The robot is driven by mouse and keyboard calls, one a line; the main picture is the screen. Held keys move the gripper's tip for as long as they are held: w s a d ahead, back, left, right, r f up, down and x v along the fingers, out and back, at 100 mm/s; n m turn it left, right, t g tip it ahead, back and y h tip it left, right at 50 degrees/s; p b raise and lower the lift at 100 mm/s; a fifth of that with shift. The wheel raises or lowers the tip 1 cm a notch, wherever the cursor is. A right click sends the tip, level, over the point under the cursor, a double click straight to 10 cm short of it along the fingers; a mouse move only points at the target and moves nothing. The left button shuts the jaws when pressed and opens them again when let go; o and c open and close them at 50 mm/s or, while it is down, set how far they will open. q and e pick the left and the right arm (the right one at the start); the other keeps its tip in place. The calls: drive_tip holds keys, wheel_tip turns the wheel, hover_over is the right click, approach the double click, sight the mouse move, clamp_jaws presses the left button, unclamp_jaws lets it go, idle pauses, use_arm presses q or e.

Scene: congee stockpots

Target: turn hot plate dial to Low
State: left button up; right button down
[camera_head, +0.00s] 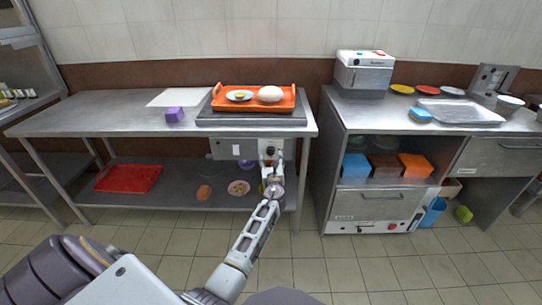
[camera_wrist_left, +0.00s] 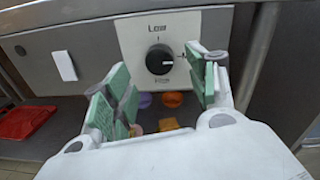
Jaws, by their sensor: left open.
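The hot plate dial (camera_wrist_left: 159,59) is a round black knob on a white panel below the table's front edge. "Low" is printed at the top of the panel, with a tick under it. The dial's white mark appears to point right, away from "Low". In the head view the dial (camera_head: 270,151) sits just above my left gripper (camera_head: 273,174). In the left wrist view my left gripper (camera_wrist_left: 160,95) is open, its green-padded fingers spread either side of the dial's lower area, with nothing held. The hot plate (camera_head: 250,118) is on the table above. My right gripper is not in view.
An orange tray (camera_head: 224,104) with a plate and a white round item sits on the hot plate. A purple block (camera_head: 174,114) and white board (camera_head: 178,97) lie to the left. The lower shelf holds a red tray (camera_head: 128,178) and bowls. A metal cabinet (camera_head: 376,200) stands to the right.

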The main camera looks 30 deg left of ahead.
sight(271, 152)
use_arm(q)
drive_tip(key=shift+b+x, duration=0.4)
drive_tip(key=shift+x, duration=1.1)
drive_tip(key=shift+w+a, duration=0.35)
drive_tip(key=shift+w, duration=0.05)
drive_tip(key=shift+w+a, duration=0.2)
drive_tip(key=shift+w, duration=0.1)
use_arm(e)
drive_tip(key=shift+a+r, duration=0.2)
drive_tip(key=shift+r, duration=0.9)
use_arm(q)
drive_tip(key=c, duration=1)
drive_tip(key=shift+c, duration=0.2)
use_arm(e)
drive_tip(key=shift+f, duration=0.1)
